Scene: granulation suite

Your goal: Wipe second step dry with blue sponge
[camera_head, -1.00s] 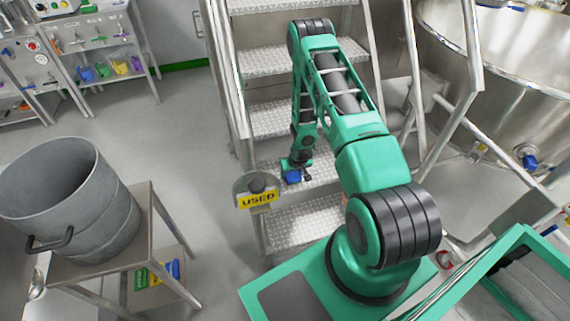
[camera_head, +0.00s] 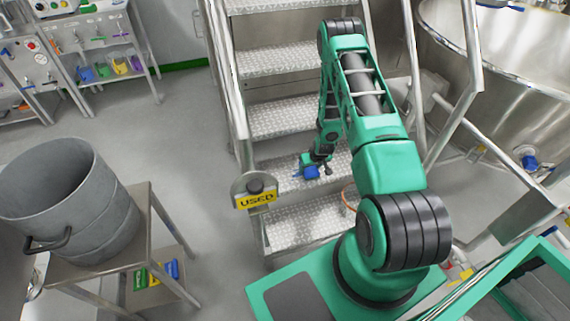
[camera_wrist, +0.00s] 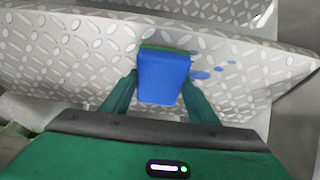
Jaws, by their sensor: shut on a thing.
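The blue sponge (camera_wrist: 163,76) has a green edge at its far side. My gripper (camera_head: 318,167) is shut on it, with a finger on each side of the sponge in the wrist view (camera_wrist: 158,92). The sponge is over the second step from the bottom (camera_head: 278,170), a metal tread with a raised pattern that also shows in the wrist view (camera_wrist: 90,50). Whether it touches the tread I cannot tell. Blue wet patches (camera_wrist: 212,72) lie on the tread just right of the sponge. The sponge shows in the head view (camera_head: 311,173).
A yellow "USED" sign (camera_head: 256,198) with a round holder is at the stair's left side. Metal handrails (camera_head: 238,100) flank the steps. A grey bucket (camera_head: 65,205) stands on a side table at left. A steel vessel (camera_head: 510,70) is at right.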

